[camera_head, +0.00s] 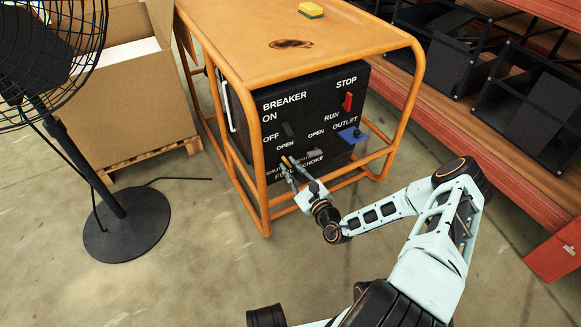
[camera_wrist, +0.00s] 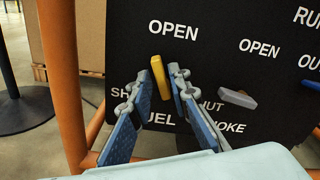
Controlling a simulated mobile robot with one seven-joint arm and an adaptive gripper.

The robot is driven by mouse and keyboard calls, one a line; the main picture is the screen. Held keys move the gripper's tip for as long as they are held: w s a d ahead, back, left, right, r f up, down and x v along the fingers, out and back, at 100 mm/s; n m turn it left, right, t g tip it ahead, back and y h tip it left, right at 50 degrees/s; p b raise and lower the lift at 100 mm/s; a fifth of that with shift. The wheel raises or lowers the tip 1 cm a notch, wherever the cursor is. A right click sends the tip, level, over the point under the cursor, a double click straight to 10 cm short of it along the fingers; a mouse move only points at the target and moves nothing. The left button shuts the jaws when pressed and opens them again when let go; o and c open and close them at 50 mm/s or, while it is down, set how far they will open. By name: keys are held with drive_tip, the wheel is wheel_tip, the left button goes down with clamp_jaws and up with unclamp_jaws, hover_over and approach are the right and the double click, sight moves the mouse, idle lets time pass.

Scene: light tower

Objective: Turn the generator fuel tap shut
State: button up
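The fuel tap is a yellow lever (camera_wrist: 160,78) on the generator's black front panel (camera_wrist: 215,65). It stands nearly upright below the word OPEN, its top leaning slightly left. SHUT, partly covered, is lower left of it. The lever also shows small in the head view (camera_head: 285,161). My gripper (camera_wrist: 161,84) is at the panel with one finger on each side of the lever. The fingertips are apart, with narrow gaps beside the lever; I cannot tell whether either touches it. In the head view my gripper (camera_head: 289,172) reaches the panel's lower left. The fingers partly cover the FUEL label.
A grey choke lever (camera_wrist: 238,98) is close to the right of my gripper. The orange tube frame (camera_head: 258,195) surrounds the generator, with an upright left of the panel. A black fan (camera_head: 125,222) and carton (camera_head: 140,95) stand left; shelves (camera_head: 490,110) stand right.

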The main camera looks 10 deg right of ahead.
clamp_jaws()
drive_tip(key=shift+r+n+p, duration=0.1)
drive_tip(key=shift+n+p, duration=0.2)
drive_tip(key=shift+p, duration=0.2)
drive_tip(key=n+p, duration=0.1)
drive_tip(key=p, duration=0.1)
drive_tip(key=shift+a+n+p, duration=0.2)
drive_tip(key=shift+n+p, duration=0.1)
drive_tip(key=n+p, duration=0.2)
drive_tip(key=shift+s+a+n+p, duration=0.1)
drive_tip(key=shift+a+n+p, duration=0.05)
drive_tip(key=shift+n+p, duration=0.25)
drive_tip(key=n+p, duration=0.1)
drive_tip(key=n, duration=0.1)
drive_tip(key=f+n+p, duration=0.1)
drive_tip(key=n+p, duration=0.1)
drive_tip(key=shift+a, duration=0.15)
drive_tip(key=shift+f+n+p, duration=0.25)
drive_tip(key=shift+n+p, duration=0.2)
drive_tip(key=shift+n, duration=0.55)
drive_tip(key=shift+f+n+p, duration=0.2)
drive_tip(key=shift+n+p, duration=0.2)
drive_tip(key=shift+n, duration=0.6)
drive_tip(key=shift+o, duration=1.8)
unclamp_jaws()
